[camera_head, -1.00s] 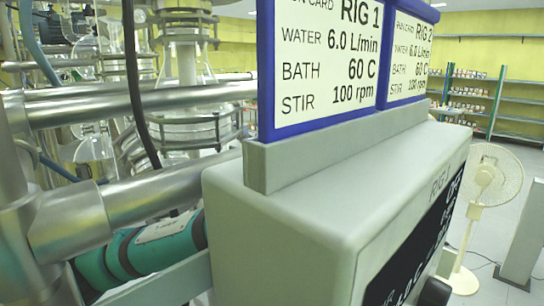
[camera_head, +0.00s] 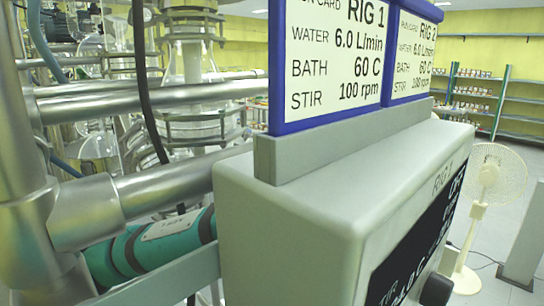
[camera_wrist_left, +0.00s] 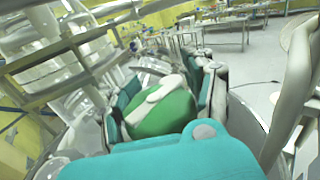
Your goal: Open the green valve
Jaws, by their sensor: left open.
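In the left wrist view, the green valve (camera_wrist_left: 165,115) shows as a rounded green body with a pale handle-like bar (camera_wrist_left: 160,90) across its top. My left gripper (camera_wrist_left: 168,98) is open, with one finger on the left side of the green body and one on the right. I cannot tell whether the fingers touch it. A large teal part in the foreground hides the lower side of the valve. In the head view I see neither the valve nor my grippers.
In the head view, a grey control box (camera_head: 290,225) marked RIG 1 carries blue-framed cards (camera_head: 335,55). Steel pipes (camera_head: 150,100) and a labelled teal pipe (camera_head: 165,240) run at the left. Glassware stands behind. A white fan (camera_head: 487,180) stands on the floor at right.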

